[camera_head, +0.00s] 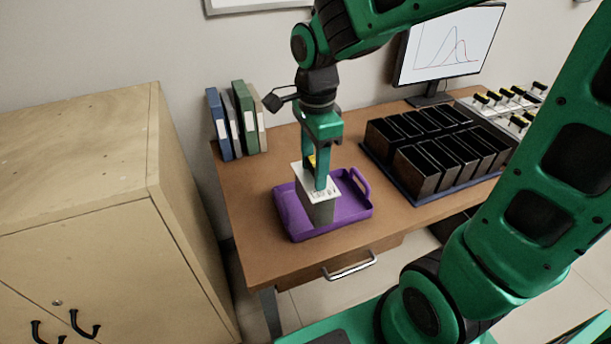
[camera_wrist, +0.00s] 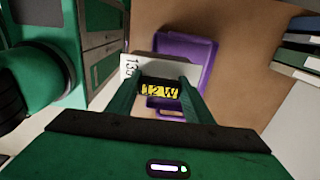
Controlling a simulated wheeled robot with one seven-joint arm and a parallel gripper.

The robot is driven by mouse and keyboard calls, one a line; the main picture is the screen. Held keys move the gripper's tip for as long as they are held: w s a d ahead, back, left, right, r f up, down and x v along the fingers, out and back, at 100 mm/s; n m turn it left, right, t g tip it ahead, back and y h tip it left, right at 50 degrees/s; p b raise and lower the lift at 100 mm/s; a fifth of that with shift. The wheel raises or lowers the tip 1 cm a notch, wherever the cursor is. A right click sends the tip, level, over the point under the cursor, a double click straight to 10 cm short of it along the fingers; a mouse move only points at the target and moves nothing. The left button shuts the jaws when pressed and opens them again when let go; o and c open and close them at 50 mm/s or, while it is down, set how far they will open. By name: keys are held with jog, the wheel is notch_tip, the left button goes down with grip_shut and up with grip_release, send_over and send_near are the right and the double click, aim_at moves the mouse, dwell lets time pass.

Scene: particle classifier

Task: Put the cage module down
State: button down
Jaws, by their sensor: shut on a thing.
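The cage module (camera_head: 320,207) is a grey box with a white top plate and a yellow-and-black handle. My gripper (camera_head: 316,176) is shut on its handle from above. In the head view the module is upright over the purple tray (camera_head: 357,213) on the desk; I cannot tell whether its bottom touches the tray floor. In the wrist view the handle (camera_wrist: 160,90), marked "12 W", is between my fingers. The white plate (camera_wrist: 130,68) with printed digits and the purple tray (camera_wrist: 205,50) lie beyond it. The gripper hides part of the plate.
A rack of black bins (camera_head: 440,150) stands right of the tray on the desk (camera_head: 262,176). Several binders (camera_head: 235,122) stand at the back left, a monitor (camera_head: 448,45) at the back. More yellow-handled modules (camera_head: 508,97) are at the far right. A wooden cabinet (camera_head: 90,190) is on the left.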

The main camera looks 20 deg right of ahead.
aim_at(305, 174)
jog(key=w+f, duration=0.1)
jog(key=w, duration=0.1)
jog(key=w+f, duration=0.1)
jog(key=w, duration=0.1)
jog(key=w+f, duration=0.2)
jog(key=shift+w+d, duration=0.2)
jog(key=shift+d, duration=0.05)
jog(key=shift+f, duration=2)
jog(key=shift+f, duration=0.3)
jog(key=c, duration=0.9)
grip_release()
notch_tip(305, 174, up, 13)
jog(key=shift+f, duration=0.2)
jog(key=s+d+f+n, duration=0.1)
jog(key=s+d+n, duration=0.5)
jog(key=s+d, duration=0.3)
jog(key=s+d+f+n, duration=0.2)
jog(key=s+d+n, duration=0.3)
jog(key=s+d, duration=0.4)
jog(key=s, duration=0.5)
jog(key=shift+s+d+n, duration=0.15)
jog(key=shift+d+n, duration=0.2)
jog(key=shift+n, duration=0.05)
